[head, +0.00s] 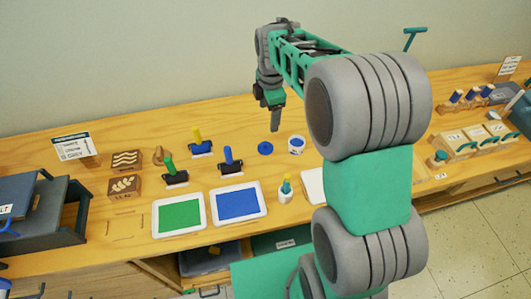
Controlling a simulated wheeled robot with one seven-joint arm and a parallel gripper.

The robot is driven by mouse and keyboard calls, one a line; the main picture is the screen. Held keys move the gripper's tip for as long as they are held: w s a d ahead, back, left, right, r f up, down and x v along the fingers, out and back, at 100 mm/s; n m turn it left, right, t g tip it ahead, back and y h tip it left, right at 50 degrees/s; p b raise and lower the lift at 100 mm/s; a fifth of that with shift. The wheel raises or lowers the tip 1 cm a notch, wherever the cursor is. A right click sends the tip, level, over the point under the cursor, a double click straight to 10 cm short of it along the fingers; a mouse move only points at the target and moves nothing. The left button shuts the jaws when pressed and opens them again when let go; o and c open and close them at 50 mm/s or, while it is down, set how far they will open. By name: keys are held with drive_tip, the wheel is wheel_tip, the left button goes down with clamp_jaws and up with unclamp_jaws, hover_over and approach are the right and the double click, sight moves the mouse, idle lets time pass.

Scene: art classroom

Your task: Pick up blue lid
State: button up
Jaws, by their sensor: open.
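The blue lid (265,148) is a small round disc lying flat on the wooden table, with a small darker mark at its middle. A small white jar (296,145) with blue at its top stands just right of the lid. My gripper (274,126) points down above and slightly behind the lid in the picture, apart from it. It is open and nothing shows between its fingers; the finger gap is hard to make out at this size.
A green ink tray (180,214) and a blue ink tray (238,203) sit in front. A small brush pot (286,190) stands nearer the front edge. Bare wood surrounds the lid's left and back.

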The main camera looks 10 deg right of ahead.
sight(265, 143)
drive_tip(key=w+f+n, duration=0.1)
drive_tip(key=f+n, duration=0.1)
drive_tip(key=f, duration=0.2)
drive_tip(key=w+f+n+g+b, duration=0.1)
drive_tip(key=w+f+n, duration=0.1)
drive_tip(key=f, duration=0.2)
drive_tip(key=w+f+n, duration=0.2)
drive_tip(key=f+n, duration=0.1)
drive_tip(key=f, duration=0.1)
drive_tip(key=shift+f, duration=0.1)
drive_tip(key=shift+n, duration=0.4)
drive_tip(key=f, duration=0.2)
drive_tip(key=f+p, duration=0.1)
drive_tip(key=f, duration=0.2)
drive_tip(key=f+p, duration=0.1)
drive_tip(key=f, duration=0.2)
drive_tip(key=shift+s, duration=0.25)
drive_tip(key=shift+c, duration=0.6)
drive_tip(key=c, duration=1.3)
drive_tip(key=shift+r, duration=0.15)
